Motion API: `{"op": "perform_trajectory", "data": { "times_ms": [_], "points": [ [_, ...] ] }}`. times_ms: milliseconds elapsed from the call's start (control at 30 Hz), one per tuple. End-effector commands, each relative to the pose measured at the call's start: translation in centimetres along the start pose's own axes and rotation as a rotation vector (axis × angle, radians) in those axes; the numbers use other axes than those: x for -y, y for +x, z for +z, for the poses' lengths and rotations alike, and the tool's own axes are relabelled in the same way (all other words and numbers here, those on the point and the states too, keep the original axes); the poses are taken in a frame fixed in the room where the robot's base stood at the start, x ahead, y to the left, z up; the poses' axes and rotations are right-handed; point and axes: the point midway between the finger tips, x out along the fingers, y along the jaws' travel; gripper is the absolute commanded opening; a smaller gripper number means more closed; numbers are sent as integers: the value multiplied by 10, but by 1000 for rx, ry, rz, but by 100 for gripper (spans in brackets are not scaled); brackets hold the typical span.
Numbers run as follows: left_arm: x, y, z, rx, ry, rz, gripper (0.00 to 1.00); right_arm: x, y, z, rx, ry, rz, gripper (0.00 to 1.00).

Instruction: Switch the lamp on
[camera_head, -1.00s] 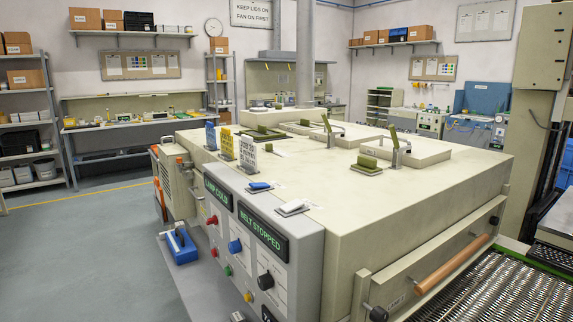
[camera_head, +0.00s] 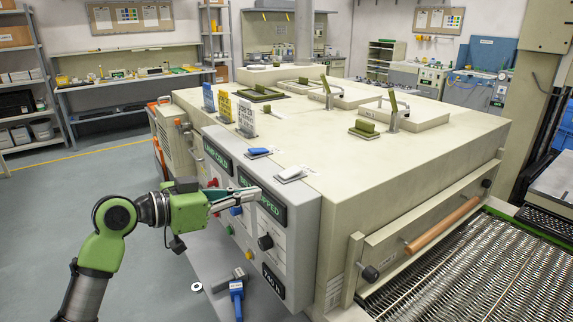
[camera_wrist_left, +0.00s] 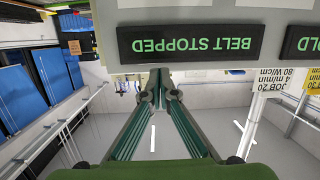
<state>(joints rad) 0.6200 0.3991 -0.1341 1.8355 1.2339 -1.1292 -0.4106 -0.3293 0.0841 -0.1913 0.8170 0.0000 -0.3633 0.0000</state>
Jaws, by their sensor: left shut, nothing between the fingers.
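The cream machine (camera_head: 420,165) has a grey control panel (camera_head: 300,245) at its front left. The lamp display (camera_head: 217,157) reads LAMP COLD in green. The belt display (camera_head: 273,208) reads BELT STOPPED and is partly behind my left gripper (camera_head: 256,193). A red control (camera_head: 213,183) and a blue knob (camera_head: 236,211) are close to that gripper, and a black knob (camera_head: 265,242) is lower right. Which control works the lamp I cannot read. My left gripper is shut and empty; its closed tips also show in the left wrist view (camera_wrist_left: 160,78), near the belt display (camera_wrist_left: 190,44). My right gripper is not in view.
A blue lever (camera_head: 258,152) and a white lever (camera_head: 290,175) are on top of the panel. A mesh conveyor (camera_head: 470,270) runs at the right. A blue-handled tool (camera_head: 236,290) is below the panel. The floor at left is open.

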Motion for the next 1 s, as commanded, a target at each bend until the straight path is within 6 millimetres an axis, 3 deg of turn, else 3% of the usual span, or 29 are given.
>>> {"op": "perform_trajectory", "data": {
  "times_ms": [33, 100, 300, 767, 1000],
  "points": [
    [5, -4, -22, -34, 14, 6, 0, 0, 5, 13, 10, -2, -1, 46],
    [8, -8, -43, -71, 23, 18, 0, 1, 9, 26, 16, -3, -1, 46],
    [11, -15, -77, -130, 39, 36, 0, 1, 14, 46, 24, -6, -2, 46],
    [11, -12, -81, -136, 39, 39, 0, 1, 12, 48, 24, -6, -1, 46],
    [9, 24, -89, -136, 36, 41, 0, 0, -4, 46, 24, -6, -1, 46]
  ]
}}
